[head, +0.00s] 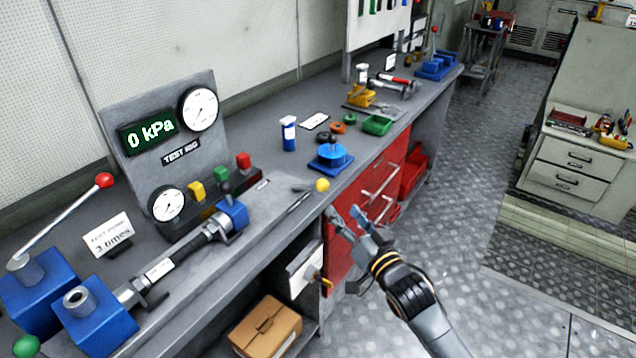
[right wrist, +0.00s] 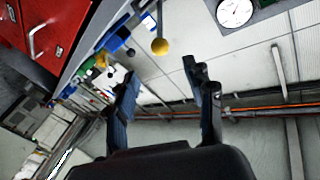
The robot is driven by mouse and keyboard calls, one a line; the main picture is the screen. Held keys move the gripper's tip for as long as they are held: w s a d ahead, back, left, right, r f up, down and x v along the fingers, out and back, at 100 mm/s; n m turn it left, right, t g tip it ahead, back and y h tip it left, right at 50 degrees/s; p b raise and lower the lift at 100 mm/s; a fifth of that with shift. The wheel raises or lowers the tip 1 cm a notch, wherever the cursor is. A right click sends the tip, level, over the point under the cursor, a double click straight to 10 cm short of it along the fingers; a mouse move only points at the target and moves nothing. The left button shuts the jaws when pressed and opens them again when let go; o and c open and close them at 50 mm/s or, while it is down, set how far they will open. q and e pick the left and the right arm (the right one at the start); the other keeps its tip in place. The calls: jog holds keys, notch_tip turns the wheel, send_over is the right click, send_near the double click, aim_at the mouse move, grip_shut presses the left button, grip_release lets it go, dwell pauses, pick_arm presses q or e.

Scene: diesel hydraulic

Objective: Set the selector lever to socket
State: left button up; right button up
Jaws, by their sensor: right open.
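A lever with a yellow ball knob (head: 322,185) sticks out at the bench's front edge, right of the test rig; its short grey shaft lies low, and I cannot read any position marking. The yellow knob also shows in the right wrist view (right wrist: 160,46), beyond the gap between my fingers. My right gripper (head: 345,213) is open and empty, just in front of the bench edge, a little below and right of the yellow knob and apart from it. Its two fingers show spread in the right wrist view (right wrist: 161,72). My left gripper is not in view.
The test rig panel (head: 160,150) reads 0 kPa.

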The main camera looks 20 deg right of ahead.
aim_at(325, 190)
jog(key=w, duration=0.4)
jog(key=w+a, duration=0.1)
jog(key=w, duration=0.3)
jog(key=w+a+p, duration=0.1)
jog(key=w, duration=0.2)
jog(key=shift+w+f, duration=0.1)
jog(key=shift+w, duration=0.3)
grip_shut()
